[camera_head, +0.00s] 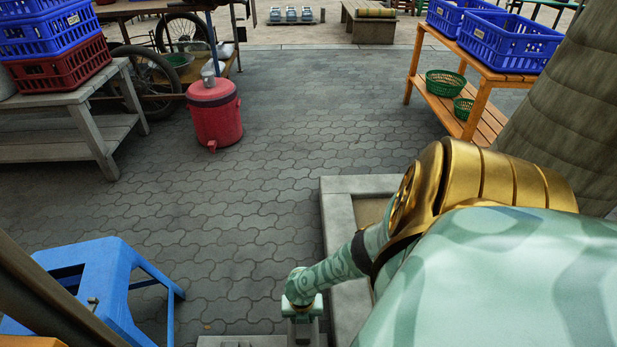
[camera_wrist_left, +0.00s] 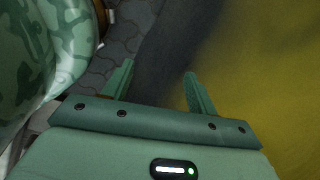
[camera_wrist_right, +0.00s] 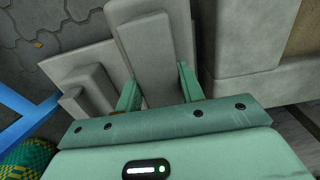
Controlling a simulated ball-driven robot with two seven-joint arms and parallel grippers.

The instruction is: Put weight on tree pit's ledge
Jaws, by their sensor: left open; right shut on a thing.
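The weight (camera_wrist_right: 150,45), a long grey concrete block, is between the fingers of my right gripper (camera_wrist_right: 157,75), which is shut on it. In the head view my right gripper (camera_head: 302,306) is low at the bottom centre, just left of the tree pit. The tree pit's ledge (camera_head: 333,225) is a pale grey stone border around sandy soil; it also shows on the right of the right wrist view (camera_wrist_right: 245,88). How high the weight hangs is hard to tell. My left gripper (camera_wrist_left: 159,70) is open and empty, outside the head view.
More grey blocks (camera_wrist_right: 95,88) lie on a slab left of the held weight. A blue stool (camera_head: 95,275) stands at the lower left. My right arm hides much of the pit; a tree trunk (camera_head: 565,110) rises behind. The paving (camera_head: 230,210) between is clear.

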